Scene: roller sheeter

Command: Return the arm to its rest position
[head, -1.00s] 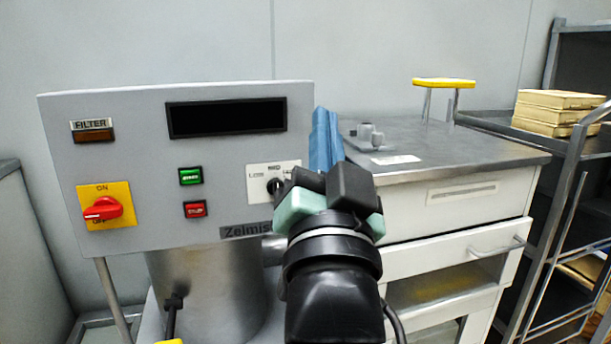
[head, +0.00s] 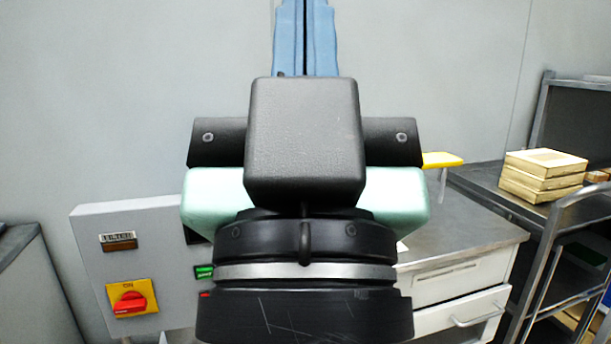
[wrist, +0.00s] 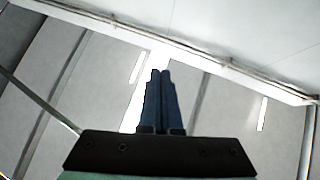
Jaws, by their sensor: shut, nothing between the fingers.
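My gripper (head: 305,30) is raised close in front of the head camera, its blue fingers pointing up with only a thin dark line between them. In the wrist view the blue fingers (wrist: 160,100) are together and empty, seen against wall panels and ceiling. My wrist and hand hide much of the grey control panel (head: 85,250), including its display and selector knob. The panel's left part shows a red switch on a yellow plate (head: 131,298) and a green button (head: 204,271).
A white cabinet with a metal top (head: 460,245) stands to the right of the panel, with a yellow handle (head: 442,160) above it. A rack (head: 490,190) at far right holds stacked cream boxes (head: 543,174). The wall behind is plain, and nothing touches my gripper.

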